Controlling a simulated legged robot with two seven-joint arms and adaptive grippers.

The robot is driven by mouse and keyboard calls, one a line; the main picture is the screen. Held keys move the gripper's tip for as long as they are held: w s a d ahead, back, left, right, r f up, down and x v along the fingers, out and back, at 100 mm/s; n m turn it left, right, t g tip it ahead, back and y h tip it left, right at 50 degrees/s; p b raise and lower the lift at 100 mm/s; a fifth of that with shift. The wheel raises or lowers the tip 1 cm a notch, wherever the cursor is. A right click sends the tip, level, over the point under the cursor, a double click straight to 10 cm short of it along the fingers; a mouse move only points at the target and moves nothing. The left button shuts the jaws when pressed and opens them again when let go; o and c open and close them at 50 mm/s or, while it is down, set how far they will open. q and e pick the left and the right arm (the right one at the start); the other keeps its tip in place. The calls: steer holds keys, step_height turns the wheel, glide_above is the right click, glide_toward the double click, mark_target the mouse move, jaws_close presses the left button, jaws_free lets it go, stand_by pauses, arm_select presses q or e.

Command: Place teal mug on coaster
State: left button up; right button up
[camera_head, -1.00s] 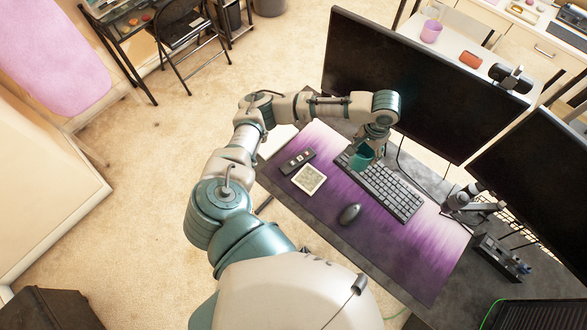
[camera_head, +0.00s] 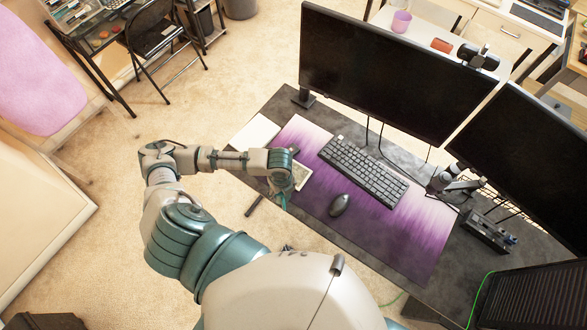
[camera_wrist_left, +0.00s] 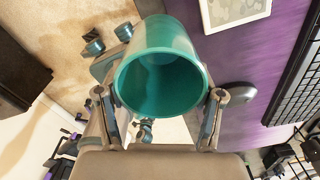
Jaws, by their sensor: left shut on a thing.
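The teal mug (camera_wrist_left: 162,70) is held between the two fingers of my left gripper (camera_wrist_left: 160,105), with its round opening facing the wrist camera. In the head view, my left gripper (camera_head: 281,190) is at the desk's near left edge, and its wrist hides most of the mug. The coaster, a light square with a pale rim (camera_head: 303,176), lies on the purple mat just right of the gripper, partly covered by it. In the left wrist view the coaster (camera_wrist_left: 235,12) lies beyond the mug at upper right, with a gap between them in the picture. My right gripper is not in view.
A keyboard (camera_head: 362,171) and a mouse (camera_head: 340,205) lie on the purple mat (camera_head: 395,235), right of the coaster. Two large monitors (camera_head: 390,80) stand along the desk's back. A white sheet-like item (camera_head: 254,131) lies at the desk's left end.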

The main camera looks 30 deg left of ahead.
arm_select(q)
steer(key=w+f, duration=0.1)
steer(key=w, duration=0.2)
steer(key=w+a+f, duration=0.1)
steer(key=w+f, duration=0.1)
steer(key=w, duration=0.2)
steer(key=w+f, duration=0.1)
steer(key=w, duration=0.3)
steer(key=shift+w+a+f, duration=0.2)
steer(key=shift+f, duration=0.05)
steer(key=shift+c, duration=0.7)
steer(key=shift+d, duration=0.15)
steer(key=o, duration=1.4)
steer(key=shift+d, duration=0.15)
steer(key=shift+o, duration=0.4)
steer(key=shift+d+r, duration=0.1)
steer(key=shift+d, duration=0.25)
steer(key=shift+r, duration=0.25)
step_height(320, 180, up, 12)
steer(key=shift+a+f, duration=0.25)
steer(key=shift+a, duration=0.05)
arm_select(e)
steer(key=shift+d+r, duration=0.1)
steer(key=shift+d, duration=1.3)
